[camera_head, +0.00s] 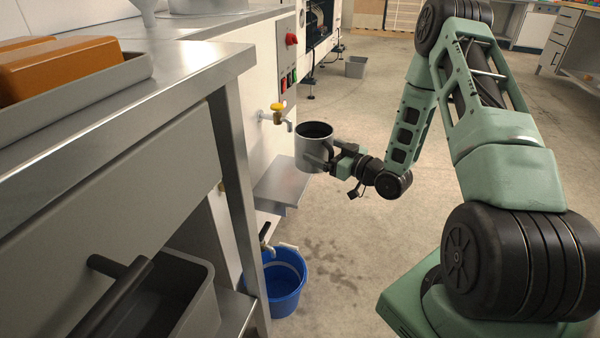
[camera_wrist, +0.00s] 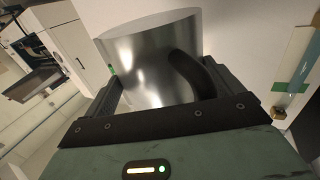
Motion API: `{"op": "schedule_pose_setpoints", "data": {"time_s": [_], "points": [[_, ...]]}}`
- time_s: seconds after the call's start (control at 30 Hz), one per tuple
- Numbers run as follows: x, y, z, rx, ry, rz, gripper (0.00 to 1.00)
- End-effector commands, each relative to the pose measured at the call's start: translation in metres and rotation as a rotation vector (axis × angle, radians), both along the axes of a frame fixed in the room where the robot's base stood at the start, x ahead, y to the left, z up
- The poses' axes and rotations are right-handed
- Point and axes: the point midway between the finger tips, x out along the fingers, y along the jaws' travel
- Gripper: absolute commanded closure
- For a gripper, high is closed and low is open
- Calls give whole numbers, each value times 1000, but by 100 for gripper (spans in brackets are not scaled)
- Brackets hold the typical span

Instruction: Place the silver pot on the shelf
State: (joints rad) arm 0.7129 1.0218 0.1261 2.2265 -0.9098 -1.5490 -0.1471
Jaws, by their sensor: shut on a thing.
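The silver pot (camera_head: 309,152) is held upright in the air by my gripper (camera_head: 328,160) in the head view. In the wrist view the pot (camera_wrist: 140,62) fills the space between the fingers of my gripper (camera_wrist: 168,82), with its dark curved handle toward the palm. The small grey metal shelf (camera_head: 279,190) juts from the white machine wall, lower than the pot and a little to its left. The pot is apart from the shelf, and the shelf's visible top is bare. The shelf is not clear in the wrist view.
A yellow-handled tap (camera_head: 278,108) sticks out of the wall, close to the pot's upper left. A blue bucket (camera_head: 286,287) stands on the floor below a lower tap (camera_head: 265,232). A steel table (camera_head: 190,60) with a tray fills the left.

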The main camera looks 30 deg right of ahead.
Motion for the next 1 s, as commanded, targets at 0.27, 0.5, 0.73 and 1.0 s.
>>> {"op": "schedule_pose_setpoints", "data": {"time_s": [0.27,0.5,0.73,1.0], "points": [[51,40,-1,-1,-4,3,40],[53,41,-21,1,-2,-1,40],[53,41,-50,1,0,-1,40],[56,43,-71,-1,-2,0,40]]}}
